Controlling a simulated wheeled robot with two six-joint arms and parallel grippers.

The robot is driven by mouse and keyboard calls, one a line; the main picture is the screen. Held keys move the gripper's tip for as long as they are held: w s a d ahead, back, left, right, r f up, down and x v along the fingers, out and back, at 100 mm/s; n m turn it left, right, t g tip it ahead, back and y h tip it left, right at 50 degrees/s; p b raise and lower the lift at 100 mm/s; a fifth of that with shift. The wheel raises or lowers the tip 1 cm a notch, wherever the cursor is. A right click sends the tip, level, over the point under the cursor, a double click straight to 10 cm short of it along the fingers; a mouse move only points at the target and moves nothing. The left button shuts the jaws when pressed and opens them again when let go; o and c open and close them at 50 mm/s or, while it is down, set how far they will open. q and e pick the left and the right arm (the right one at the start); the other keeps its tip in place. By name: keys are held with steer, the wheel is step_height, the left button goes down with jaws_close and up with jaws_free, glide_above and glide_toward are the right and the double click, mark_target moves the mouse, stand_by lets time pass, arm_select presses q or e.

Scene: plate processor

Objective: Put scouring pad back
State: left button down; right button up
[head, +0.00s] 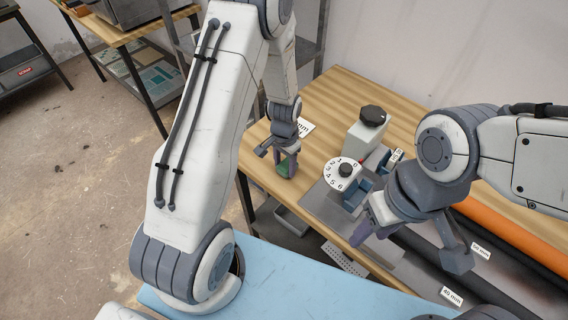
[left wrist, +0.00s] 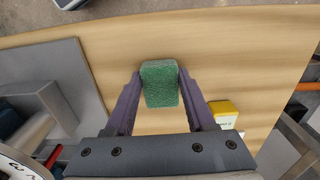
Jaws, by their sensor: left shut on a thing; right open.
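The green scouring pad (left wrist: 160,84) is between the two fingers of my left gripper (left wrist: 158,90) in the left wrist view, with wooden table top around it. In the head view my left gripper (head: 285,168) is low over the left part of the wooden table, and a bit of green pad (head: 283,168) shows between its fingers. I cannot tell whether the pad touches the table. My right gripper (head: 408,250) is open and empty, to the right of the dial device, over the front of the table.
A yellow block (left wrist: 223,113) lies near my left gripper. Orange and black rolls (head: 515,240) lie at the right.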

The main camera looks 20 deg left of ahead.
arm_select(q)
steer(key=shift+f, duration=0.2)
steer(key=shift+c, duration=1.2)
jaws_free()
steer(key=shift+r, duration=0.1)
